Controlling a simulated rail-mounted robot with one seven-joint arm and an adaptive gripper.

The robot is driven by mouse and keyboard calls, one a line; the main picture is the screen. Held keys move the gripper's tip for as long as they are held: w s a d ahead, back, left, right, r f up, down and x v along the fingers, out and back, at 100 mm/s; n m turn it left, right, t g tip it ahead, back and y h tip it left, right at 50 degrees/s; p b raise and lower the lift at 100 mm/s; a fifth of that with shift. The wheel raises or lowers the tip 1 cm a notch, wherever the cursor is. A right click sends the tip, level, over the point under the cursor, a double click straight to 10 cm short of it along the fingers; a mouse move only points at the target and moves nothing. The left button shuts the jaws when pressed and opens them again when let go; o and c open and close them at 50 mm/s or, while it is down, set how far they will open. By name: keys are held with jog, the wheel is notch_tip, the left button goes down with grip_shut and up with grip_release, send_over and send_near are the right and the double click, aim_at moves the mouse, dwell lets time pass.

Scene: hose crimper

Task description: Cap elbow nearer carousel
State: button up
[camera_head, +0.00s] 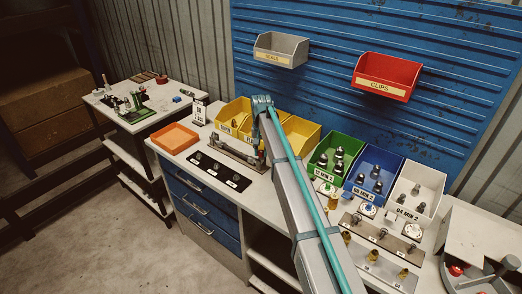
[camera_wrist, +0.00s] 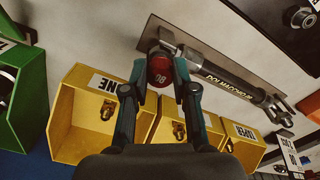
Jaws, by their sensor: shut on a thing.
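My gripper (camera_wrist: 160,72) is shut on a red cap (camera_wrist: 160,70) with dark markings, held between its two fingertips in the wrist view. The cap is right at one end of a dark hose assembly (camera_wrist: 228,73), where an elbow (camera_wrist: 167,38) shows partly behind the cap and fingertip. I cannot tell whether the cap is seated on the elbow or just in front of it. The hose's other end fitting (camera_wrist: 278,103) is bare. In the head view the hose plate (camera_head: 228,153) lies in front of the yellow bins, and my arm partly hides it and my gripper.
Yellow bins (camera_head: 233,112) stand close behind the hose plate. Green (camera_head: 325,164), blue (camera_head: 361,184) and white (camera_head: 430,187) bins with fittings are to the right. An orange tray (camera_head: 174,138) is at the left. A round white unit with red parts (camera_head: 496,259) is at far right.

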aim_at(261, 152)
jog(key=shift+f+b, duration=0.3)
jog(key=shift+f, duration=0.55)
jog(key=o, duration=0.8)
jog(key=shift+o, duration=0.2)
jog(key=shift+r, duration=0.1)
notch_tip(261, 152, up, 12)
